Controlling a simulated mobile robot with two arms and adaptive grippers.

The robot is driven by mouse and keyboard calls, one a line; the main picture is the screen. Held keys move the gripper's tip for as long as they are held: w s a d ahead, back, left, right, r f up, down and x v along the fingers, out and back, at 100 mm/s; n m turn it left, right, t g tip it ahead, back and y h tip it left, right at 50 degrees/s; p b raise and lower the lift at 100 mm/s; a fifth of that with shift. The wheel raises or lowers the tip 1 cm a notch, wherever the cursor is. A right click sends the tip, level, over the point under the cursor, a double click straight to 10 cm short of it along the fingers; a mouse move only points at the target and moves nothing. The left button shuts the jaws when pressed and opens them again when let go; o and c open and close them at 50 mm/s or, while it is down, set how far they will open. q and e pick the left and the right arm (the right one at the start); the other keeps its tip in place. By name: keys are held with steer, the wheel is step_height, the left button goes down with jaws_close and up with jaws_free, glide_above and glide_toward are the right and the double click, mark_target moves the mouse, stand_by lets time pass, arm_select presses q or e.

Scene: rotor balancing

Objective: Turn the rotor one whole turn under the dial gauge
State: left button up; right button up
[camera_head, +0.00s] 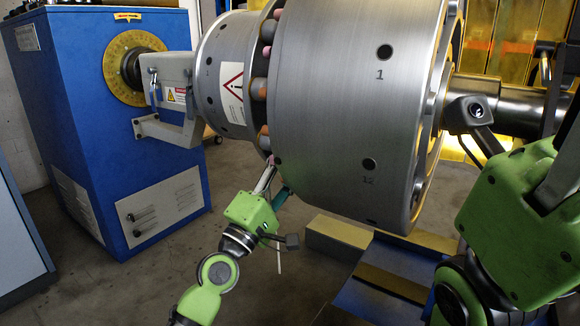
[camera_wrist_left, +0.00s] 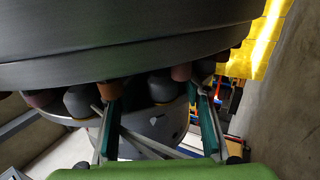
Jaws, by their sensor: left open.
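The rotor (camera_head: 335,110) is a large silver drum with dark round holes and a "1" marked beside one. A row of rounded orange and grey pegs (camera_head: 260,88) runs around its left shoulder. My left gripper (camera_head: 275,178) is below that shoulder. In the left wrist view its two teal-padded fingers (camera_wrist_left: 158,105) are apart, with a grey peg (camera_wrist_left: 162,87) between them in the picture; I cannot tell whether they touch it. An orange peg (camera_wrist_left: 108,90) is by the left fingertip. My right arm is at the right; its fingers cannot be made out. I cannot identify a dial gauge.
A blue machine cabinet (camera_head: 125,150) with a yellow graduated ring (camera_head: 125,68) stands at the left, joined to the rotor's shaft end. A dark shaft (camera_head: 515,105) leaves the rotor at the right. A blue base (camera_head: 375,295) lies beneath. Floor is clear around my left arm.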

arm_select(q)
steer(key=v, duration=1.2)
steer(key=shift+r, duration=0.2)
